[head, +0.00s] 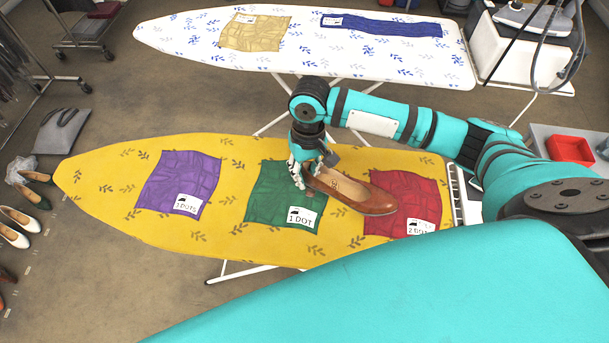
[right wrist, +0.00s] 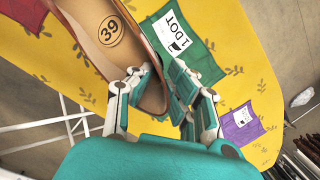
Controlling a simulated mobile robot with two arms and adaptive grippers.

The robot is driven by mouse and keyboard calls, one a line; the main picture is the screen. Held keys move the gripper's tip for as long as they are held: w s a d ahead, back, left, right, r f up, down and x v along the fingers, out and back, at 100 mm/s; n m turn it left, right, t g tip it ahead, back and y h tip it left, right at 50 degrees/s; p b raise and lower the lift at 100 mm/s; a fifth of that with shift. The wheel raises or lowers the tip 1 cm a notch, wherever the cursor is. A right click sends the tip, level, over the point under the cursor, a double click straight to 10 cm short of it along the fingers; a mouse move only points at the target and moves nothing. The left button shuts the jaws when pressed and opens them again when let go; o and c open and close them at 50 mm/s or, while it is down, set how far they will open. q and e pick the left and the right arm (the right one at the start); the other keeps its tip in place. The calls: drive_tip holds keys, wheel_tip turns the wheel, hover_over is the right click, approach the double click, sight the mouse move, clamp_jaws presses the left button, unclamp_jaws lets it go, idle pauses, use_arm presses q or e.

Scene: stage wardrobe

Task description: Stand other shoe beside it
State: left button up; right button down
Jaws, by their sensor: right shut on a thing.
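A brown leather shoe (head: 372,199) with a tan insole is over the right part of the yellow ironing board (head: 110,180), its toe pointing right. In the right wrist view the shoe (right wrist: 97,28) shows a round "39" mark inside. My right gripper (head: 301,178) is shut on its back end; the fingers also show in the right wrist view (right wrist: 158,82). The shoe covers part of the green cloth (head: 262,196) and the red cloth (head: 412,187). I cannot tell whether it touches them. My left gripper is not in view.
Dark green shoes (head: 37,198), white shoes (head: 12,238) and cut-off brownish shoes (head: 4,276) stand on the floor at left. A purple cloth (head: 185,175) lies on the yellow board. A white patterned ironing board (head: 200,38) stands behind. A red bin (head: 570,149) is at right.

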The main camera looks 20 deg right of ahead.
sight(306, 183)
drive_tip(key=shift+w, duration=0.35)
drive_tip(key=shift+f+p, duration=0.5)
drive_tip(key=shift+f, duration=1.35)
drive_tip(key=shift+f, duration=0.1)
drive_tip(key=shift+s+f, duration=0.35)
drive_tip(key=shift+f, duration=0.15)
drive_tip(key=c, duration=1.5)
unclamp_jaws()
drive_tip(key=shift+f, duration=0.15)
drive_tip(key=shift+o, duration=1.2)
drive_tip(key=shift+w+d+f, duration=0.1)
drive_tip(key=shift+w+d, duration=0.05)
